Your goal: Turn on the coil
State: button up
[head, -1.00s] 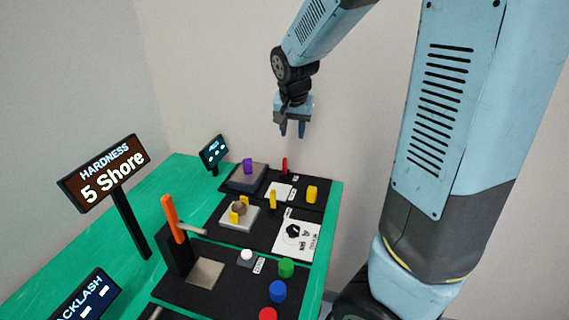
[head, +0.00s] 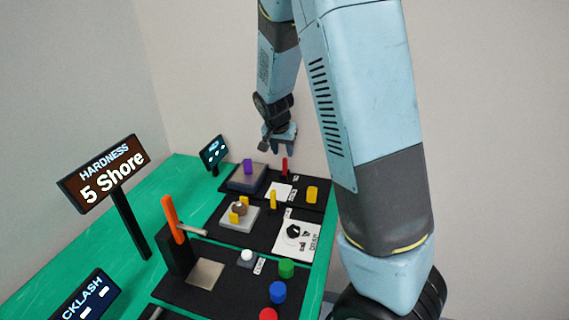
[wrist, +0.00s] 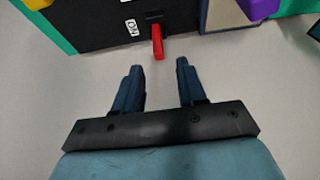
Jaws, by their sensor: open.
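A red lever (head: 285,167) stands up at the back of the far black panel (head: 273,213). In the wrist view the red lever (wrist: 157,42) sits in a dark slot beside a white "ON" label (wrist: 131,27), ahead of my fingertips and slightly left of the midpoint between them. My gripper (head: 284,147) is open and empty, pointing down just above and behind the lever in the head view; its two dark fingers also show in the wrist view (wrist: 160,68). They are apart from the lever. A purple block (head: 248,166) rests on a grey box (head: 233,182) on the same panel.
A yellow piece (head: 312,194) stands on the panel's right side. Nearer are a black dial (head: 293,231), a grey plate with yellow posts (head: 236,222), an orange upright part (head: 172,214) and coloured buttons (head: 278,291). A small screen (head: 214,152) stands behind left.

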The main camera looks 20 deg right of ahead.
aim_at(284, 159)
jog(key=shift+x, duration=3.95)
jog(key=shift+c, duration=0.3)
grip_shut()
jog(key=shift+w+a, duration=0.1)
